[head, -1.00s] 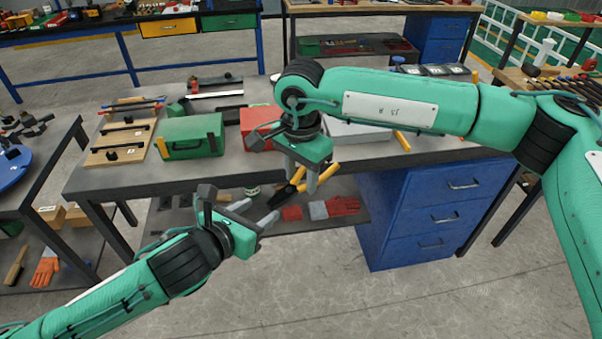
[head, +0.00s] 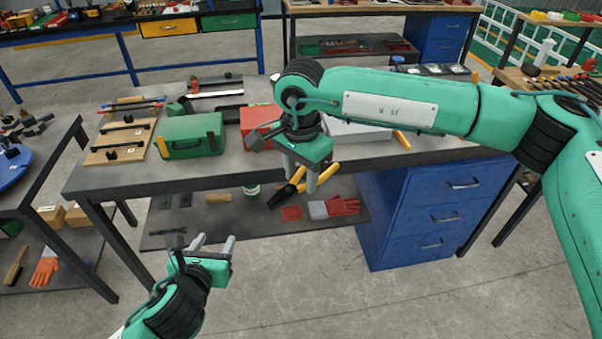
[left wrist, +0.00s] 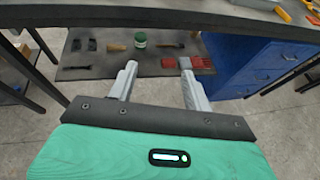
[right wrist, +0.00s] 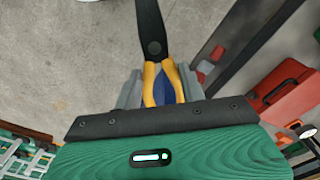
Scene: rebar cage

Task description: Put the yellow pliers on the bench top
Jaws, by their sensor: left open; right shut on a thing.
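The yellow pliers (right wrist: 154,70) have yellow handles and dark jaws. My right gripper (right wrist: 158,92) is shut on their handles, and the dark jaws point away from the gripper. In the head view the pliers (head: 283,194) hang at the front edge of the bench top (head: 240,165), partly hidden by my right gripper (head: 302,180). I cannot tell whether they touch the bench. My left gripper (head: 212,245) is open and empty, low in front of the bench and its lower shelf. Its open fingers also show in the left wrist view (left wrist: 157,80).
A green toolbox (head: 190,138), a red box (head: 258,122) and a wooden rack (head: 120,140) stand on the bench. Blue drawers (head: 440,205) are under its right side. The lower shelf (head: 270,222) holds gloves and small tools. Some bare top shows near the front edge.

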